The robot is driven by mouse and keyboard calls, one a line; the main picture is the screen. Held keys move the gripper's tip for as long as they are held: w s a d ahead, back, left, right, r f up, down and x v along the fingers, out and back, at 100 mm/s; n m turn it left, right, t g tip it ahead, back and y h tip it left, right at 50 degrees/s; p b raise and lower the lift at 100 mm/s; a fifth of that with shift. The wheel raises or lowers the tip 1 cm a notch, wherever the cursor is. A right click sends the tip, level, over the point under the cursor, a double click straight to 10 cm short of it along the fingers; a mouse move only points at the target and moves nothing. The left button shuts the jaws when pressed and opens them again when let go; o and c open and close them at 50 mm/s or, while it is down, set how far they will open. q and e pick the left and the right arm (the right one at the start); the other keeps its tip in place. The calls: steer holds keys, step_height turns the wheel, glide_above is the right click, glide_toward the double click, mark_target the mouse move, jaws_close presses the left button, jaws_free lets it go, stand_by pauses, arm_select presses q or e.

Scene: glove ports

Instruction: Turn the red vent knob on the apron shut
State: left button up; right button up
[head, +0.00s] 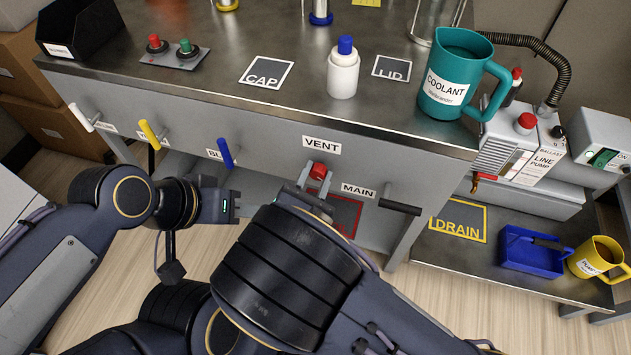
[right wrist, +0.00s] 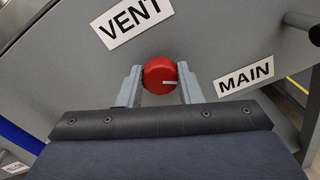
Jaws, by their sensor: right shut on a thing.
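The red vent knob (head: 318,171) sits on the grey apron (head: 270,150), just below the VENT label (head: 321,146).
A blue handle (head: 225,152) and a yellow handle (head: 150,134) stick out left of the knob. A black handle (head: 400,206) by the MAIN label (head: 358,191) sticks out on the right. A white bottle (head: 343,72) and teal coolant jug (head: 453,75) stand on the bench.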

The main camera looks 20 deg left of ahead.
steer(key=m+b, duration=0.2)
steer(key=b, duration=0.1)
steer(key=m+b, duration=0.6)
steer(key=shift+f+b, duration=0.25)
steer(key=shift+b, duration=0.15)
steer(key=shift+m+b, duration=0.6)
steer(key=shift+m, duration=0.2)
steer(key=shift+r+m+b, duration=0.2)
steer(key=shift+m+b, duration=0.3)
steer(key=shift+m, duration=0.3)
steer(key=o, duration=1)
steer(key=shift+s, duration=0.15)
